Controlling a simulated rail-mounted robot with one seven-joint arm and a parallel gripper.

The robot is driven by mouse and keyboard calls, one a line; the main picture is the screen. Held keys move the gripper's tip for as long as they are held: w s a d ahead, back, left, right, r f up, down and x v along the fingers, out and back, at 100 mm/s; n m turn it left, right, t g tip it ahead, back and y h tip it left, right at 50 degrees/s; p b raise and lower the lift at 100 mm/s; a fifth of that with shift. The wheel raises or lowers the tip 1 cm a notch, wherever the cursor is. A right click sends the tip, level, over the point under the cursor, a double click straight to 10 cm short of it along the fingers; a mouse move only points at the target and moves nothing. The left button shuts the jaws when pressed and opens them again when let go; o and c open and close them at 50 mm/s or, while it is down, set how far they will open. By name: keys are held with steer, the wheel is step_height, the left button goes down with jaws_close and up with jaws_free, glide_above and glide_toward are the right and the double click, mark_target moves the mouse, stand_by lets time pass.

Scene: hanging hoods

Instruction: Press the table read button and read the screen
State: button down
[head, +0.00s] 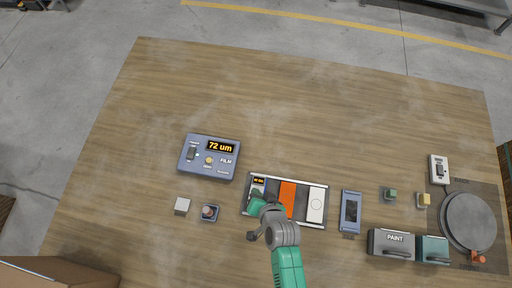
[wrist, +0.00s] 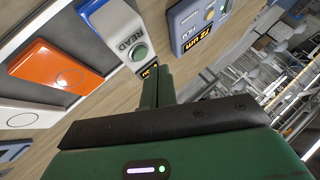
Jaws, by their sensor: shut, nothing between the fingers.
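A blue-grey FILM box (head: 209,157) stands on the table, left of centre. Its screen (head: 221,146) reads "72 um" in orange, and a round yellowish button (head: 209,160) sits below it. The box shows partly in the wrist view (wrist: 196,22). My gripper (head: 257,207) is shut and empty at this unit. Its fingertips (wrist: 157,72) are close to the READ button; I cannot tell whether they touch.
The smaller unit shares a framed tray (head: 271,221) with an orange panel (head: 287,197) and a white panel (head: 316,204). To the right are a blue device (head: 350,211), a PAINT box (head: 391,244) and a grey disc (head: 468,221). The table's far half is clear.

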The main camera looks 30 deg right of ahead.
step_height(320, 180, up, 4)
steer(key=p, duration=0.3)
steer(key=shift+r, duration=0.1)
stand_by(0.6)
